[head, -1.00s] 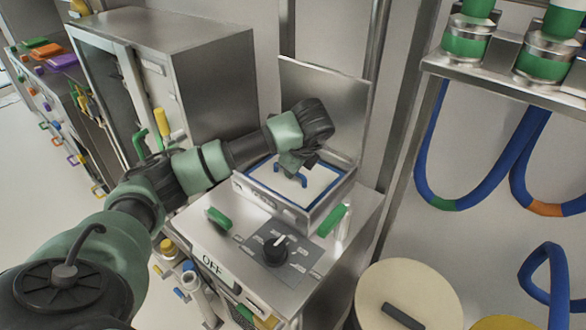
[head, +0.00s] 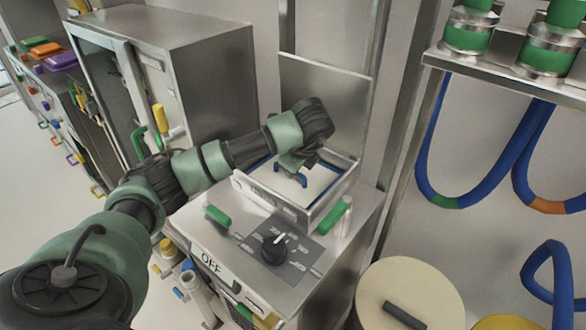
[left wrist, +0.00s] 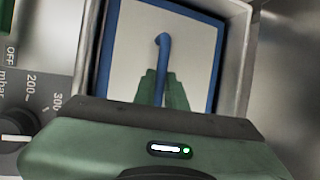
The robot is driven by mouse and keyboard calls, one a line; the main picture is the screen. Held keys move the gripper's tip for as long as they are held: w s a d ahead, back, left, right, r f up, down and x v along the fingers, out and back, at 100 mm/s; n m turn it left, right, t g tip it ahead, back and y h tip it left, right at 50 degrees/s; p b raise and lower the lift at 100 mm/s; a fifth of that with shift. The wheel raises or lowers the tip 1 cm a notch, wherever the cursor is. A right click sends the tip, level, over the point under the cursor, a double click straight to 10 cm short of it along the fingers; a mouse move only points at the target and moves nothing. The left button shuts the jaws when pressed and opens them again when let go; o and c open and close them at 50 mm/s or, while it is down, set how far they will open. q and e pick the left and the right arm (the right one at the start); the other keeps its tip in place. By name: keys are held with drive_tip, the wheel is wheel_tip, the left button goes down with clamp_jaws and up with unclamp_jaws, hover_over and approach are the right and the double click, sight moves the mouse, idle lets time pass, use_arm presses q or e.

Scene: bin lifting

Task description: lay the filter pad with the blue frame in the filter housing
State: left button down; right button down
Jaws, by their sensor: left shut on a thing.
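The filter pad (head: 312,181) is a white sheet with a blue frame and a blue handle. It lies inside the open metal filter housing (head: 319,216), within its walls, in the head view. In the left wrist view the pad (left wrist: 198,55) shows its blue frame close to the housing wall (left wrist: 240,40). My left gripper (head: 290,172) is over the pad and shut on its blue handle (left wrist: 163,60). The gripper's green fingers (left wrist: 162,90) also show in the left wrist view. I cannot tell whether the pad rests fully on the housing floor. My right gripper is not in view.
The housing's raised lid (head: 325,100) stands behind it. A black knob (head: 274,250) and green handles (head: 217,217) are in front. A steel cabinet (head: 215,80) is at the left, a shelf with blue hoses (head: 430,170) at the right. A round cream lid (head: 410,290) is front right.

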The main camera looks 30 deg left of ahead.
use_arm(q)
drive_tip(key=shift+f, duration=0.2)
idle(0.3)
drive_tip(key=c, duration=1.4)
unclamp_jaws()
drive_tip(key=shift+o, duration=0.2)
drive_tip(key=b+v, duration=0.1)
drive_tip(key=v, duration=0.7)
drive_tip(key=shift+w, duration=0.1)
